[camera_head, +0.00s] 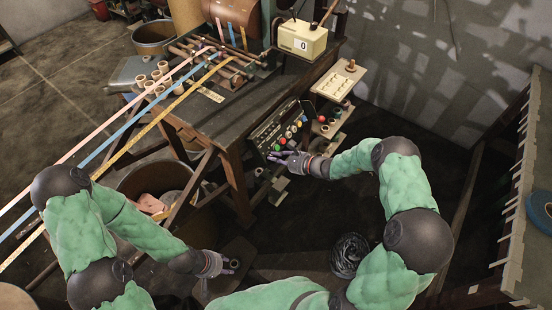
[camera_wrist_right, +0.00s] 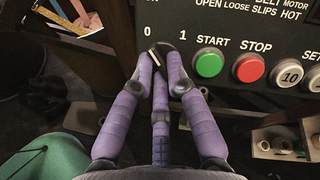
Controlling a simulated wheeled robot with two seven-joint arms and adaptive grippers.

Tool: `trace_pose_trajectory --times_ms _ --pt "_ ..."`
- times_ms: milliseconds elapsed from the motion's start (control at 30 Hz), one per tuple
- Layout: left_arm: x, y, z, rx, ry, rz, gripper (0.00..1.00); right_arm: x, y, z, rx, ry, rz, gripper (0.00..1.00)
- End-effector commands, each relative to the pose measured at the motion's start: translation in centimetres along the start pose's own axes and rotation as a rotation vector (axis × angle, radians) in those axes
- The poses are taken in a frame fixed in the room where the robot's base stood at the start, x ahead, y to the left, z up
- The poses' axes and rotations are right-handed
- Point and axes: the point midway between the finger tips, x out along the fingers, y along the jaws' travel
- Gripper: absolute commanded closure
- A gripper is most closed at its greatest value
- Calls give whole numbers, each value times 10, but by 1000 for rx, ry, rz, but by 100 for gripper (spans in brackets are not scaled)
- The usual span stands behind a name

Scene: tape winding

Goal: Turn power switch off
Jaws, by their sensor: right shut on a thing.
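The dark control panel (camera_head: 283,128) is fixed to the side of the machine bench. In the right wrist view the panel (camera_wrist_right: 265,20) carries the marks 0 and 1 above a black power switch (camera_wrist_right: 156,50). My right gripper (camera_head: 287,158) is at the panel's lower left part. In the wrist view my right gripper (camera_wrist_right: 163,62) has its purple fingers closed around the switch knob. The fingers hide much of the knob, so its exact angle is hard to tell. My left gripper (camera_head: 222,275) is low at the bottom centre, empty, with its fingers apart, away from the panel.
A green START button (camera_wrist_right: 209,62) and a red STOP button (camera_wrist_right: 248,67) sit just right of the switch. A pale box reading 0 (camera_head: 302,39) stands on the bench. Pink, blue and yellow tapes (camera_head: 120,130) run to the left. A bin (camera_head: 160,185) stands below them.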

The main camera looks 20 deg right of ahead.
Motion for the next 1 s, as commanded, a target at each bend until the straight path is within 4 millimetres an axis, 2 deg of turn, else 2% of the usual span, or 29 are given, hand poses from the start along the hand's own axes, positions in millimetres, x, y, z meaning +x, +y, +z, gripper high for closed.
trace_pose_trajectory --times_ms 367,400,467,833,1000 --pt "0 0 0 0 0 0 60 0 -3 3 -12 -6 -2 100" --pt "0 0 0 0 0 0 60 0 -3 3 -12 -6 -2 76" --pt "0 0 0 0 0 0 60 0 -3 2 -11 -5 -2 60" --pt "0 0 0 0 0 0 60 -1 -1 1 -7 -1 0 60" --pt "0 0 0 0 0 0 60 -18 -2 0 -6 1 -2 60"
